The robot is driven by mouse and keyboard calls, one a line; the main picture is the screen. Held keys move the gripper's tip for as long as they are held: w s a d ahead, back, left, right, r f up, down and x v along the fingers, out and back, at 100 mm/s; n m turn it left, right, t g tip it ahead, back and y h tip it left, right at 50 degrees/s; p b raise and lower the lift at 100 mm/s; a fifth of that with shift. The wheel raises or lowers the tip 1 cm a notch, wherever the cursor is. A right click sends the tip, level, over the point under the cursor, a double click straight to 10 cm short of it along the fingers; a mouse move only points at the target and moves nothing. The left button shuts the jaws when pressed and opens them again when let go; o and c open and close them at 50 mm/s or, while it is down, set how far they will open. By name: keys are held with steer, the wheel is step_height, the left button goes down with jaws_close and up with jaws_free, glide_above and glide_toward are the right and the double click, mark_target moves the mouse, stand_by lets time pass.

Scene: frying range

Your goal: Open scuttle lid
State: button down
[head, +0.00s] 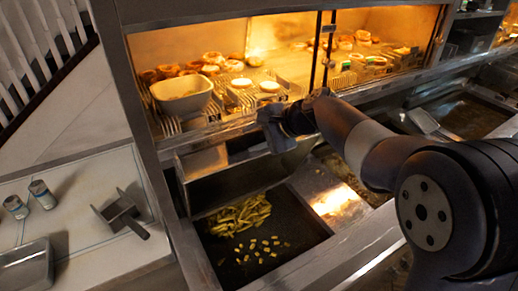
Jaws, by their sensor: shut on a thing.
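The scuttle (313,232) is a dark steel well in the range top, with chips (240,215) and small pale pieces on its floor. Its steel lid (225,187) stands raised and tilted at the back of the well, below the heated cabinet, so the well is uncovered. My gripper (277,138) is at the upper right part of the lid, shut on it. The exact grip is small and dark, and the fingers partly hide the lid edge there. My arm reaches in from the right.
The lit heated cabinet (185,42), with food and a white tub (182,93) on racks, is close behind my gripper. A left counter (85,190) holds two shakers (42,194), a scoop (120,213) and a metal tray (27,268). Fryer pans (470,118) lie right.

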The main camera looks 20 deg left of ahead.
steer(key=shift+w+a+f+g+h, duration=0.4)
steer(key=shift+w+a+f+h, duration=0.15)
steer(key=shift+a, duration=0.2)
steer(key=shift+w+a+r, duration=0.1)
steer(key=shift+w, duration=0.05)
steer(key=shift+r, duration=0.15)
steer(key=c, duration=1.3)
jaws_free()
steer(key=shift+a, duration=0.1)
steer(key=shift+w+d+r, duration=0.15)
steer(key=shift+d+r, duration=0.1)
steer(key=shift+r, duration=0.05)
steer(key=b+v, duration=0.1)
steer(key=v, duration=0.4)
steer(key=b+v, duration=0.1)
steer(key=v, duration=0.5)
steer(key=shift+a+r+b, duration=0.2)
steer(key=shift+r+b, duration=0.1)
